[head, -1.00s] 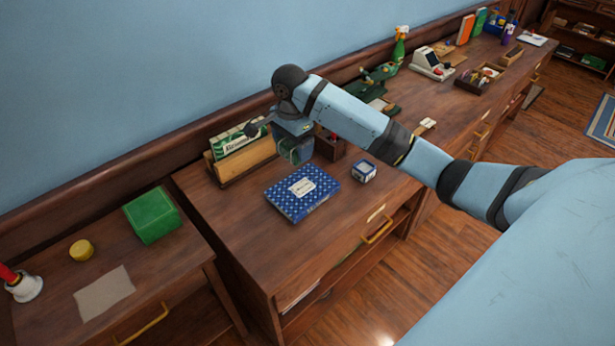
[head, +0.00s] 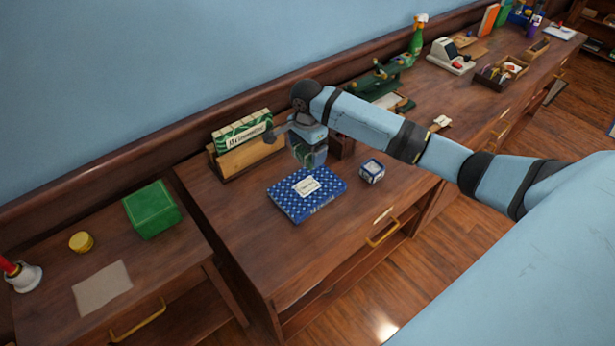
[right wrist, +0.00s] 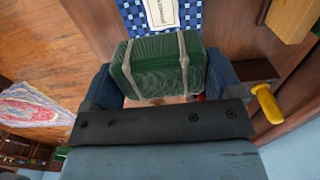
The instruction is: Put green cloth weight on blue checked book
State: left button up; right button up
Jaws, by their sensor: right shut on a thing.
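The blue checked book (head: 290,208) lies flat on the middle desk, with a pale label on its cover. Its edge also shows at the top of the right wrist view (right wrist: 132,22). My right gripper (head: 312,158) is just behind the book in the head view. It is shut on the green cloth weight (right wrist: 150,75), which has two pale straps and sits between the blue fingers. In the head view the weight is mostly hidden by the gripper, and I cannot tell its exact height above the desk. My left gripper is not in view.
A wooden file holder (head: 248,158) stands behind the book. A small blue and white box (head: 371,171) is at its right. The desk front is clear.

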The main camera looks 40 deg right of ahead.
aim_at(307, 186)
notch_tip(307, 186, down, 11)
jog(key=shift+f, duration=0.1)
dwell(0.4)
jog(key=o, duration=1.1)
jog(key=shift+f, duration=0.15)
